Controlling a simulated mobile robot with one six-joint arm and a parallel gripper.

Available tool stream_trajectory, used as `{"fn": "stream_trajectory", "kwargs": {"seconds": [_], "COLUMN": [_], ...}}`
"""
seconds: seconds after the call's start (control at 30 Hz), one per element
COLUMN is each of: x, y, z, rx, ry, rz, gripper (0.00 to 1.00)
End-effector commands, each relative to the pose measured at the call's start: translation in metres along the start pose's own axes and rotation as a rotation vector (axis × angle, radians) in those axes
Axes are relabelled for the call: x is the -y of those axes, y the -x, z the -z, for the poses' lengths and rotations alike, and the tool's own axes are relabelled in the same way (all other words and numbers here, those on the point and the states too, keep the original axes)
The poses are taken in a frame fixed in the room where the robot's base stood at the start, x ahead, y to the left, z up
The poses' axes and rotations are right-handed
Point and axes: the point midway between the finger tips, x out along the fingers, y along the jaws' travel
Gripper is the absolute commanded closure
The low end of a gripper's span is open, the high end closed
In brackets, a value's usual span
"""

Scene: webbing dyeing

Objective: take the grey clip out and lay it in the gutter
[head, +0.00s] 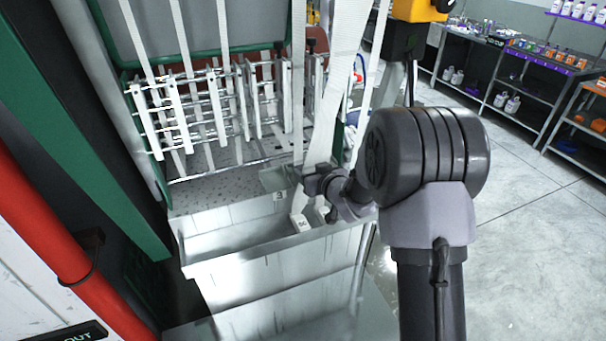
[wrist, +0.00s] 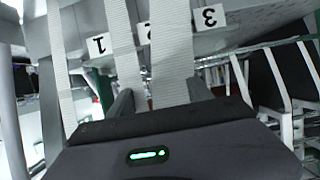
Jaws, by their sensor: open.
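My gripper (head: 318,190) is above the right end of a steel trough (head: 232,265), beside white webbing (head: 340,70) that hangs down into it. In the wrist view my open gripper (wrist: 160,95) has one finger on each side of white webbing strips (wrist: 126,45). I cannot make out the grey clip in either view; my gripper and the webbing may hide it. I cannot tell for sure which part is the gutter. White number tags 1 (wrist: 100,44) and 3 (wrist: 210,17) show beyond the strips.
A rack of metal rollers and white bars (head: 200,105) stands behind the trough. A green post (head: 85,160) and red pipe (head: 45,225) are at left. Benches with bottles (head: 530,60) stand at the far right. The floor (head: 535,200) at right is clear.

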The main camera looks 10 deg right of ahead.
Motion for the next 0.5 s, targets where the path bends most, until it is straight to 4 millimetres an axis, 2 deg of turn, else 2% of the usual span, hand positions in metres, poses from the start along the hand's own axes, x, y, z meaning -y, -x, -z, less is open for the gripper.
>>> {"fn": "stream_trajectory", "kwargs": {"seconds": [0.23,0.33,0.5], "x": [0.004,0.004,0.004], "y": [-0.045,-0.052,-0.052], "z": [0.001,0.002,0.003], "rx": [0.000,0.000,0.000], "ry": [0.000,0.000,0.000], "rz": [0.000,-0.001,-0.001], "gripper": [0.42,0.42,0.42]}}
